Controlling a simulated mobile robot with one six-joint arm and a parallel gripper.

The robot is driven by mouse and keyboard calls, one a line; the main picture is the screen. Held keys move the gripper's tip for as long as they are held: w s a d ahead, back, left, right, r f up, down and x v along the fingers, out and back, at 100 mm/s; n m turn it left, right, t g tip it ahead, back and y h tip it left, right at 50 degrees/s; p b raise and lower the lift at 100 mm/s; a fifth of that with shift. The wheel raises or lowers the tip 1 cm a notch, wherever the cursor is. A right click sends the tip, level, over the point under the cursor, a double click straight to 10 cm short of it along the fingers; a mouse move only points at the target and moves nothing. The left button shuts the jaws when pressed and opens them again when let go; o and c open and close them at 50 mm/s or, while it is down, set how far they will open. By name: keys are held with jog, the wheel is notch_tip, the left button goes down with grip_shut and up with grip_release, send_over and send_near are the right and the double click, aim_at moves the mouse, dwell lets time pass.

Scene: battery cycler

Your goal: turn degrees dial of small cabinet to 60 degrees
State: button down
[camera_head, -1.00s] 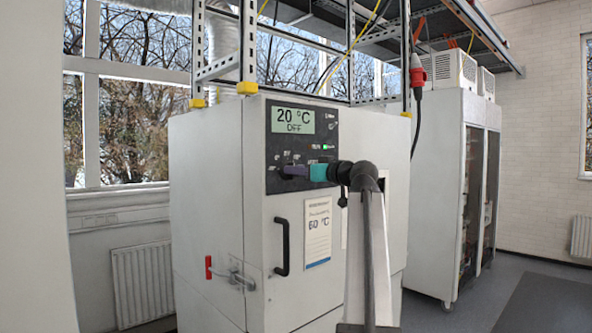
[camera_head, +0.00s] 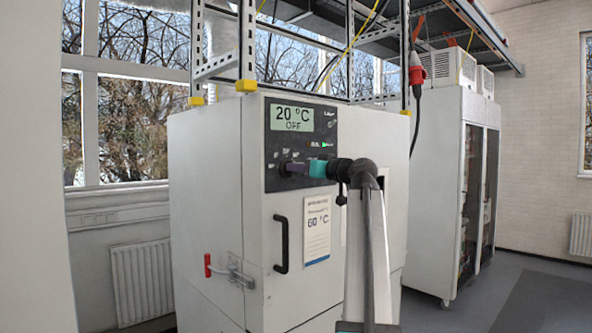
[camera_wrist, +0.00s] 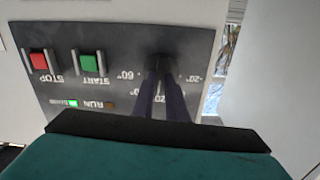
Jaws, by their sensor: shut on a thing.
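The small cabinet (camera_head: 210,200) is a white unit with a dark control panel on its upper front. Its display (camera_head: 291,117) reads 20 °C and OFF. In the wrist view the degrees dial (camera_wrist: 173,62) is a dark round knob with printed marks around it, including 60° and -20°, upside down here. My gripper (camera_head: 284,170), with dark purple fingers and a teal body, reaches the panel from the right. In the wrist view the fingers of my gripper (camera_wrist: 165,85) are shut on the dial. The fingers hide part of the scale; the dial's pointer cannot be made out.
In the wrist view a green START button (camera_wrist: 90,62) and a red STOP button (camera_wrist: 40,62) sit beside the dial. A paper label (camera_head: 317,230) reading 60 °C and a black door handle (camera_head: 282,245) are below the panel. A red-ended latch (camera_head: 228,270) sticks out lower left.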

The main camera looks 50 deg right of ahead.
jog(key=shift+d+m+p, duration=0.15)
jog(key=shift+m+p, duration=0.7)
jog(key=shift+m, duration=2.9)
jog(key=shift+d+m+p, duration=0.15)
jog(key=shift+m+p, duration=0.65)
jog(key=shift+m, duration=2.95)
jog(key=shift+f, duration=0.1)
jog(key=c, duration=1.8)
grip_release()
jog(key=shift+o, duration=0.2)
jog(key=shift+f, duration=0.1)
